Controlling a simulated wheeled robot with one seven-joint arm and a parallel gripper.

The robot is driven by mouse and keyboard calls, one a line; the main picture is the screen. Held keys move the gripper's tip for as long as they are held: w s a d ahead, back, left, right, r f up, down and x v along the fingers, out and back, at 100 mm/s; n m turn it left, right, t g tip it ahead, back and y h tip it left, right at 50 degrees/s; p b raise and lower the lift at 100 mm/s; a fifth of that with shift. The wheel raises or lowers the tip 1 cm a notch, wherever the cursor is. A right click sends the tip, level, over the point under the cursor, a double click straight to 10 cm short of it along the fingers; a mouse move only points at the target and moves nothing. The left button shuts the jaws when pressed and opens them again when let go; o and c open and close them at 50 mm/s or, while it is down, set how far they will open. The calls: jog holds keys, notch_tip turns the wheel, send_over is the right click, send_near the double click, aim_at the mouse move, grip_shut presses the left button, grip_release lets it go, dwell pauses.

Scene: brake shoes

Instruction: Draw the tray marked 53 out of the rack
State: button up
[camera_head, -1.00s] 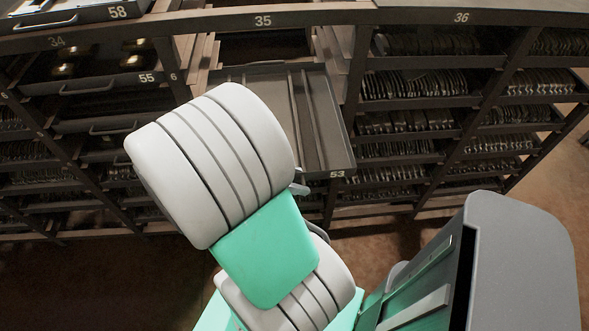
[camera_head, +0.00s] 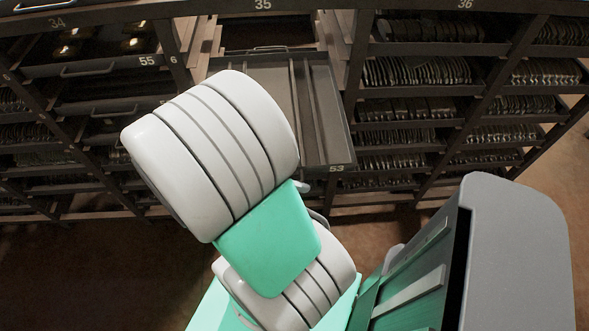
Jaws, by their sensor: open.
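The tray marked 53 (camera_head: 316,118) juts out of the rack column under label 35, towards me. It is a shallow dark metal tray with long dividers, and its visible part looks empty. Its number shows at the front right corner. My arm's thick white and green links cover its left front and most of its front edge. My gripper is hidden behind these links, so its hold on the tray cannot be seen. A small grey piece shows beside the arm at the tray's front; I cannot tell what it is.
The dark rack (camera_head: 415,20) spans the view. The tray marked 55 (camera_head: 100,68), holding brassy parts, is at the left. Shelves of brake shoes (camera_head: 418,72) fill the right columns. Brown floor (camera_head: 90,270) is open in front of the rack.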

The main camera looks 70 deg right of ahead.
jog(key=v, duration=0.8)
jog(key=shift+p, duration=0.4)
jog(key=w+a+r+n+t+y+p, duration=0.25)
jog(key=w+a+n+t, duration=0.55)
jog(key=w+a+n, duration=0.95)
jog(key=a+r+n+t+y, duration=0.2)
jog(key=a+n, duration=0.3)
jog(key=n, duration=0.6)
jog(key=shift+w+a+r+t+y+p, duration=0.3)
jog(key=shift+w+r+y+p, duration=0.1)
jog(key=shift+r+y, duration=0.25)
